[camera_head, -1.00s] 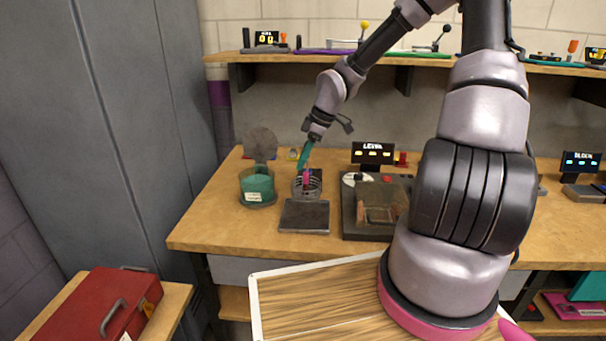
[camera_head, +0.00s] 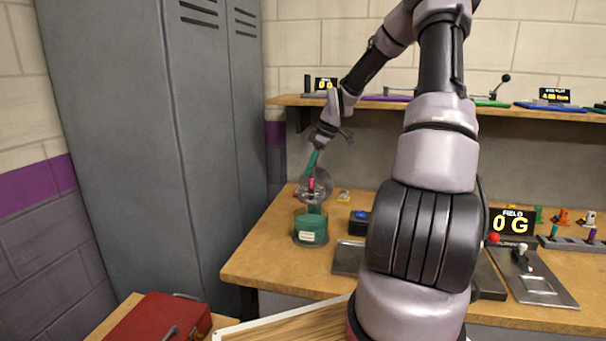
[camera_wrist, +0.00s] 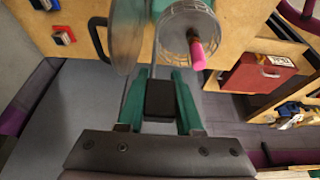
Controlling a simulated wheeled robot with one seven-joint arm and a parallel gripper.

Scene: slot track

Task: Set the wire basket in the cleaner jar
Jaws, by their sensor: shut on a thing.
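My gripper (camera_head: 315,163), with teal fingers, is shut on the wire basket's black handle block (camera_wrist: 160,98). The round wire basket (camera_wrist: 180,28) hangs from it with a pink piece (camera_wrist: 197,55) inside. In the head view the basket (camera_head: 322,193) is above the cleaner jar, apparently clear of the liquid. The cleaner jar (camera_head: 310,236) is clear, with green liquid and a pale label, on the bench's left end. Its round clear lid (camera_wrist: 126,40) stands open beside the basket in the wrist view. In the head view basket and lid overlap, so their gap is unclear.
A dark flat tray (camera_head: 347,258) and a small black box (camera_head: 358,222) lie right of the jar. A grey locker (camera_head: 130,100) stands left of the bench. A red toolbox (camera_head: 160,320) is at lower left. A shelf (camera_head: 440,108) runs behind.

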